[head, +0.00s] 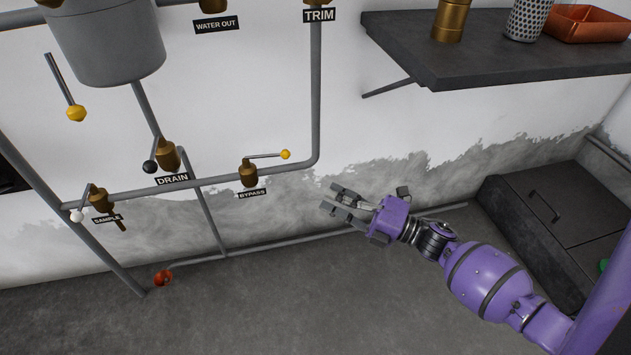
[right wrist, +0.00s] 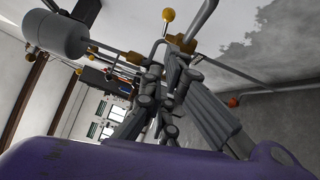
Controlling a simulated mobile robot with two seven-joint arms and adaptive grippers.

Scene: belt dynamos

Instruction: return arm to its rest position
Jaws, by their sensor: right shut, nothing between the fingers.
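My right arm is purple and comes in from the lower right of the head view. My right gripper (head: 340,203) is held in the air in front of the stained wall, to the right of and a little below the BYPASS valve (head: 249,174). It is shut and holds nothing. In the right wrist view its dark grey fingers (right wrist: 178,72) stand in front of the pipes. My left gripper does not show in either view.
Grey pipes with the DRAIN valve (head: 168,156) and SAMPLE valve (head: 99,200) run along the wall at left. A dark shelf (head: 470,65) juts out at upper right. A dark chest (head: 565,215) stands at right. A red object (head: 163,277) is near the floor. The floor in front is clear.

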